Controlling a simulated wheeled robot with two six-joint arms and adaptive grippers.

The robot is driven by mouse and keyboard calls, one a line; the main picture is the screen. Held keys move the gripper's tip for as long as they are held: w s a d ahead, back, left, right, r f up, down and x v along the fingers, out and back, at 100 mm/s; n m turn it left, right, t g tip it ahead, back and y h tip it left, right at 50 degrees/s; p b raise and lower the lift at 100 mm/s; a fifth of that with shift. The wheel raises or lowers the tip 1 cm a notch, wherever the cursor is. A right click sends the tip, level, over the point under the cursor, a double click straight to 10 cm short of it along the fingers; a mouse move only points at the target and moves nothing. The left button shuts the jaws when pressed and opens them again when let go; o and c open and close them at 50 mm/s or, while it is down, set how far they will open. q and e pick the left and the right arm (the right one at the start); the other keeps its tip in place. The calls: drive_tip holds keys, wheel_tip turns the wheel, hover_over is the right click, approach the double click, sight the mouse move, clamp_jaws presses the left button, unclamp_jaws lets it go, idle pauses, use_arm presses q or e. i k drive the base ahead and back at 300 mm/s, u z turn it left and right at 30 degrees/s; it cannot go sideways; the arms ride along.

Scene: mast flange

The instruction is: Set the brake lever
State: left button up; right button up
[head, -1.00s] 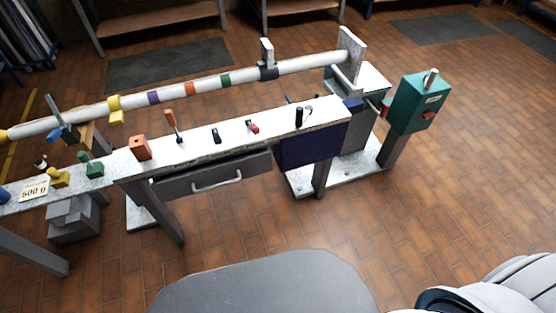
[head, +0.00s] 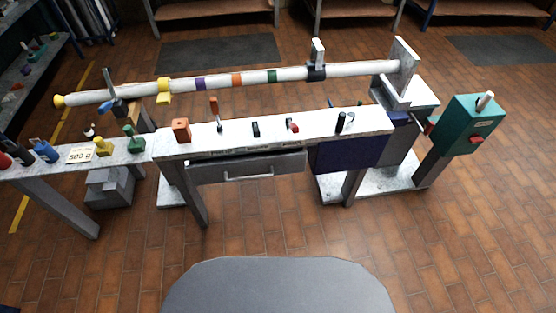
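A teal box (head: 463,125) stands on a grey post at the right in the head view. A short pale handle (head: 486,101) sticks up tilted from its top, and a red knob (head: 476,139) sits on its front. An upright lever with an orange grip (head: 214,106) stands on the white bench (head: 362,128), beside an orange block (head: 181,130). I cannot tell which of these is the brake lever. Neither of my grippers is in view.
A long white mast (head: 340,73) with coloured bands lies behind the bench. A side table (head: 50,164) at left holds bottles, coloured pieces and a sign (head: 80,155). A drawer (head: 250,168) and a blue panel (head: 348,153) face me. The brick floor in front is clear.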

sight(256, 131)
drive_tip(key=z, duration=0.05)
drive_tip(key=k, duration=1)
drive_tip(key=z, duration=1.05)
drive_tip(key=i, duration=1.55)
drive_tip(key=u, duration=0.75)
